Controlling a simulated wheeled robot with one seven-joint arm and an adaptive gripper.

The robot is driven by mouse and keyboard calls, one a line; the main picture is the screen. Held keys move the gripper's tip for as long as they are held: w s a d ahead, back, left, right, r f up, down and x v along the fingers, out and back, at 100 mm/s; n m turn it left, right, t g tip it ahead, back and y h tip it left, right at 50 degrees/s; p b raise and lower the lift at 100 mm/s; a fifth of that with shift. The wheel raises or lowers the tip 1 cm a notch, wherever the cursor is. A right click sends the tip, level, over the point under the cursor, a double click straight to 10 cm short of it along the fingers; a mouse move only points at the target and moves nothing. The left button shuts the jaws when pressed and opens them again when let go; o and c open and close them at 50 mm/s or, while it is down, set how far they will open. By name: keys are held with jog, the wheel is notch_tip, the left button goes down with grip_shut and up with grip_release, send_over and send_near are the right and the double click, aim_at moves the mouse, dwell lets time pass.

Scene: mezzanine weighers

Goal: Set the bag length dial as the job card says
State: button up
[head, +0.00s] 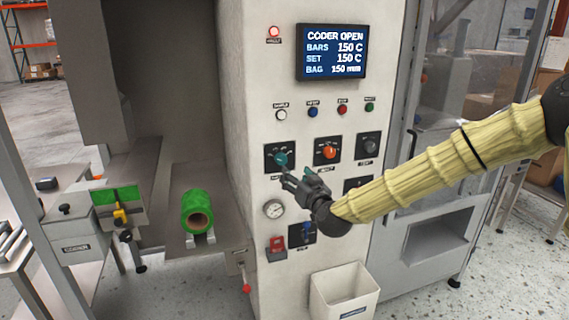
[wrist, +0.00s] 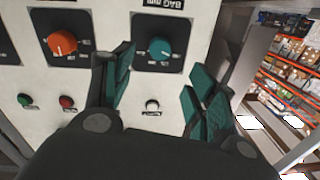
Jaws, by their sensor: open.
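The teal dial (head: 280,158) sits on a dark square plate at the left of the upper dial row on the white machine face. In the wrist view the teal dial (wrist: 160,47) lies beyond the fingertips, and its upside-down label includes BAG. My gripper (head: 288,177) is open, just below and in front of this dial; the wrist view shows its spread fingers (wrist: 158,82) with nothing between them. The display (head: 332,52) reads CODER OPEN, BARS 150 C, SET 150 C, BAG 150 mm. I cannot make out a job card.
An orange dial (head: 327,151) and a grey dial (head: 368,145) stand to the right. A row of small buttons (head: 312,111) is above. A gauge (head: 273,209) and a red switch (head: 277,246) are below. A green roll (head: 197,212) lies left, and a white bin (head: 344,292) stands low.

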aim_at(283, 160)
jog(key=p+x, duration=0.3)
jog(key=x, duration=0.8)
jog(key=shift+r+p, duration=0.15)
jog(key=shift+p, duration=0.25)
